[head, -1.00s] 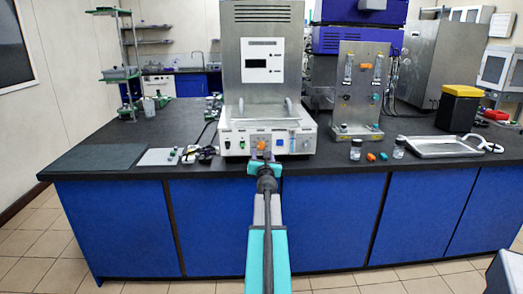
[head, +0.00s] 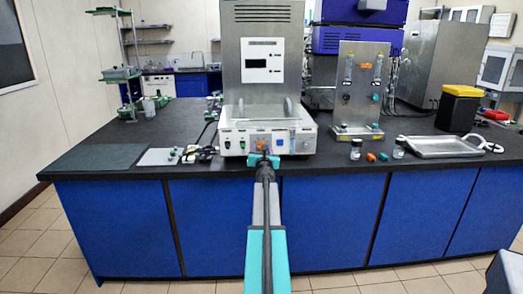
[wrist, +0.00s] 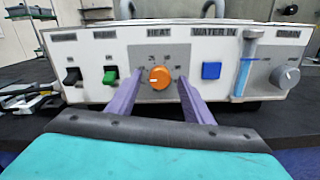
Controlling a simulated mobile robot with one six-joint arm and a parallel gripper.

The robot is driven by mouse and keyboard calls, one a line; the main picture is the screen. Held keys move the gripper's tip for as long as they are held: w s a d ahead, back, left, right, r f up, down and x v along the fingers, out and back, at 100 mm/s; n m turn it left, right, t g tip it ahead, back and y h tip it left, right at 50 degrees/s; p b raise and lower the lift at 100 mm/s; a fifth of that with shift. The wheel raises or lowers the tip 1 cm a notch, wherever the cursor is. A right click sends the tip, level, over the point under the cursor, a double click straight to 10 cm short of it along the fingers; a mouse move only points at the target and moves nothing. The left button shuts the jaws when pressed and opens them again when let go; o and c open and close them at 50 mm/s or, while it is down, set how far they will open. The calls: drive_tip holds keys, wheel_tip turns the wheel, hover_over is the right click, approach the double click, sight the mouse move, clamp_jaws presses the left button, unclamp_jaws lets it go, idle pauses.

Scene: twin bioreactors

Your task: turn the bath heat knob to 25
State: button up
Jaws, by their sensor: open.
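The bath heat knob (wrist: 160,77) is a round orange dial under the HEAT label on the white front panel. Its white mark points left in the wrist view; the small scale numbers around it are too blurred to read. The knob also shows in the head view (head: 261,141). My gripper (wrist: 160,90) is open, its two purple fingers on the left and right of the knob, with visible space between them and it. In the head view my gripper (head: 263,157) is at the bath's front, just below the knob.
Black and green switches (wrist: 110,76) are left of the knob. A blue button (wrist: 211,70), a blue tube (wrist: 246,62) and a grey DRAIN knob (wrist: 284,76) are to the right. The bench (head: 110,140) edge runs below the panel.

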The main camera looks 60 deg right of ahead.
drive_tip(key=c, duration=1.1)
drive_tip(key=shift+o, duration=0.2)
drive_tip(key=shift+m, duration=0.4)
drive_tip(key=shift+m+p, duration=1.8)
drive_tip(key=shift+m, duration=4.6)
